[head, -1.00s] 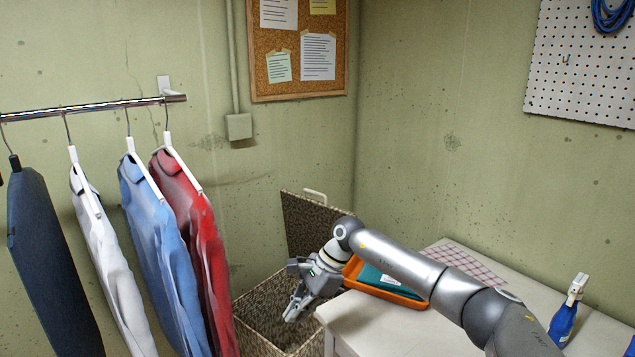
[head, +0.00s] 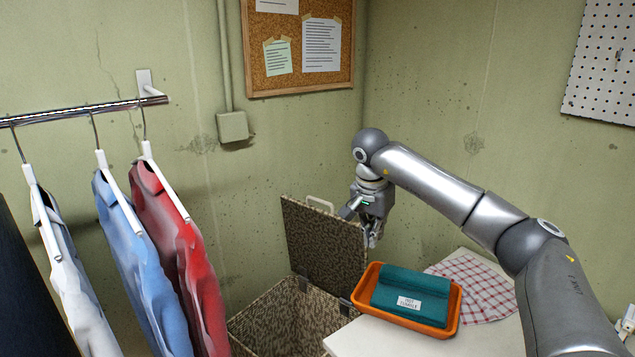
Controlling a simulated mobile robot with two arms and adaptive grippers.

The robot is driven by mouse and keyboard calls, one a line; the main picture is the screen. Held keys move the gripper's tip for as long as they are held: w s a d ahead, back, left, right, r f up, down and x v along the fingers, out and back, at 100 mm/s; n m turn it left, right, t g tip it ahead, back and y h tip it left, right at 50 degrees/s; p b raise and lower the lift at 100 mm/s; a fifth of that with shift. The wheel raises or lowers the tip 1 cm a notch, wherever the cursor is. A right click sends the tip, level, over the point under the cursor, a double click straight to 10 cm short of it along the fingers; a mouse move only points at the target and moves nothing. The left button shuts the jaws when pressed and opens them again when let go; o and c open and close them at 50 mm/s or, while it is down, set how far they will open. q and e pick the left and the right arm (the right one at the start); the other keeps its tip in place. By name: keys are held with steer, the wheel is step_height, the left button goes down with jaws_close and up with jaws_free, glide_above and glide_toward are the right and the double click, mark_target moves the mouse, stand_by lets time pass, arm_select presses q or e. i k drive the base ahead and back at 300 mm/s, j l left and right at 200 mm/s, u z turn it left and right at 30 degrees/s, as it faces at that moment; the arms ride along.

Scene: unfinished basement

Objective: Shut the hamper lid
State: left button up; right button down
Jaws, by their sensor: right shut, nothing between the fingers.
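The hamper (head: 262,322) stands on the floor in the corner, left of the white table, dark and woven. Its lid (head: 325,245) is open and stands upright at the back, with a white handle (head: 320,203) on its top edge. My right gripper (head: 372,240) is shut and empty. It points down beside the lid's right edge, above the far end of the table; whether it touches the lid I cannot tell. My left gripper is not in view.
An orange tray (head: 447,325) with a folded teal cloth (head: 415,287) sits on the white table (head: 375,340), beside a checked cloth (head: 483,285). Shirts hang from a rail (head: 75,112) at left, close to the hamper. A corkboard (head: 300,88) is on the wall.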

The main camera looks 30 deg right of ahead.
mark_target(327, 251)
steer(key=i+l, duration=0.2)
steer(key=i, duration=0.25)
steer(key=i+l, duration=0.25)
steer(key=i, duration=0.2)
steer(key=i+l, duration=0.2)
steer(key=i, duration=0.25)
